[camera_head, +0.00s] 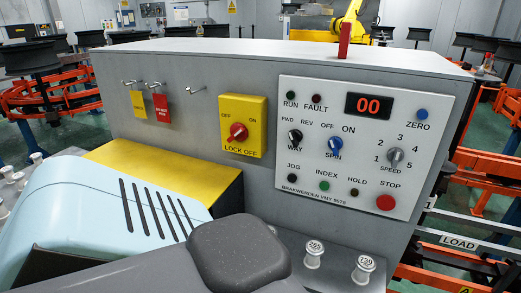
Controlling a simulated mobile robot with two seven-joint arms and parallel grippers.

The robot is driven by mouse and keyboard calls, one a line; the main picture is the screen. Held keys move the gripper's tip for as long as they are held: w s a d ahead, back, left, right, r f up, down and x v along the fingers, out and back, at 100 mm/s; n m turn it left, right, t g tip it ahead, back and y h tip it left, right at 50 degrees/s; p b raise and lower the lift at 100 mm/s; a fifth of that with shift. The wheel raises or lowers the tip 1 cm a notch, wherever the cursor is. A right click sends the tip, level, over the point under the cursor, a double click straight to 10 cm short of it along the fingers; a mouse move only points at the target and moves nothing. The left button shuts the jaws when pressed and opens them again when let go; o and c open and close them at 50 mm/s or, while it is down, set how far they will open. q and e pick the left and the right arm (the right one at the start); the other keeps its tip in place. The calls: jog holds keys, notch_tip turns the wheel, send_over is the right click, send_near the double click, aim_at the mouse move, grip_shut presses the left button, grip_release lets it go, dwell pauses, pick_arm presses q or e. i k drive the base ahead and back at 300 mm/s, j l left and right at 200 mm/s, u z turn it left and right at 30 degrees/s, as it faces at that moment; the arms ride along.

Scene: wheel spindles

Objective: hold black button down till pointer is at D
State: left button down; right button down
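A black button (292,178) labelled JOG sits at the lower left of the white control panel (372,100) on the grey machine cabinet. Nothing covers or touches it in this view. I cannot make out a pointer or a letter D; the knobs carry other labels. The red display (368,105) reads 00. The WAY knob (294,136), the blue SPIN knob (335,144) and the grey SPEED knob (395,155) are on the same panel.
Beside JOG are the green INDEX button (324,186), a dark HOLD lamp or button (355,193) and the red STOP button (386,202). A yellow LOCK OFF box (243,126) is left of the panel. White-topped pieces (313,252) stand below. A light blue slotted cover (105,220) fills the lower left.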

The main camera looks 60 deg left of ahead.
aim_at(292, 178)
jog(key=u, duration=1.3)
jog(key=i+l, duration=0.6)
